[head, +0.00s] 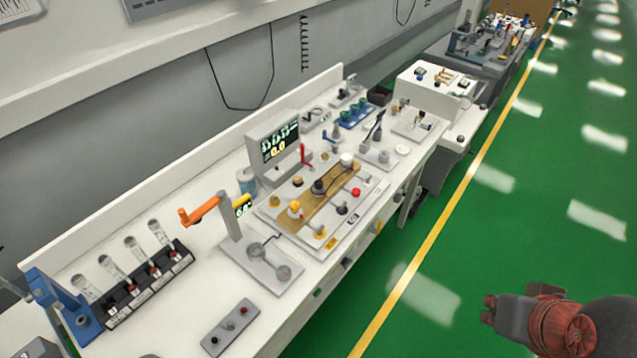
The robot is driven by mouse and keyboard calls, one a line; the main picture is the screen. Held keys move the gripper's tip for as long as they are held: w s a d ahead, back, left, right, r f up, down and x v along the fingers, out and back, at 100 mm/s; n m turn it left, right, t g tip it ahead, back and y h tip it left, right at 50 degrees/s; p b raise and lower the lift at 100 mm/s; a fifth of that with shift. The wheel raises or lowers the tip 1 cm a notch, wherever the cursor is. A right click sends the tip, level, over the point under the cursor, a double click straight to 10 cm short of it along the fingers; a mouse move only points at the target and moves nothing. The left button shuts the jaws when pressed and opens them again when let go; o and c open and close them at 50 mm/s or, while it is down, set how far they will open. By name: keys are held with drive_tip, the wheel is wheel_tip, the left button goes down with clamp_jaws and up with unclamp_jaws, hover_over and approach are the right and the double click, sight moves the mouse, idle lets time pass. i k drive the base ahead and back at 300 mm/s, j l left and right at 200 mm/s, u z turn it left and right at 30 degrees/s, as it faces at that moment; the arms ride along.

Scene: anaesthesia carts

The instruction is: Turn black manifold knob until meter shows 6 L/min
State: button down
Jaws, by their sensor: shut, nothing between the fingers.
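A bench cart carries a manifold board (285,218) with yellow, red, white and black knobs on it. A black knob (318,187) stands near the middle of the board. Smaller dark knobs sit along the board's right edge, so I cannot tell for certain which one is the manifold knob. The meter (280,147) stands upright behind the board; its lower line seems to read 0.0, and the upper text is too small to read. My gripper (487,310) is at the lower right over the green floor, shut and empty, well apart from the cart and knobs.
An orange-handled post (228,218) rises left of the board. Several tubes in a black rack (140,285) and a grey button box (230,327) are at the near left. Further carts (437,85) stand beyond. The green floor right of the yellow line (440,230) is clear.

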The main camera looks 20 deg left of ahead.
sight(318, 183)
drive_tip(key=i+j+z, duration=0.1)
drive_tip(key=i+j, duration=0.75)
drive_tip(key=i, duration=0.15)
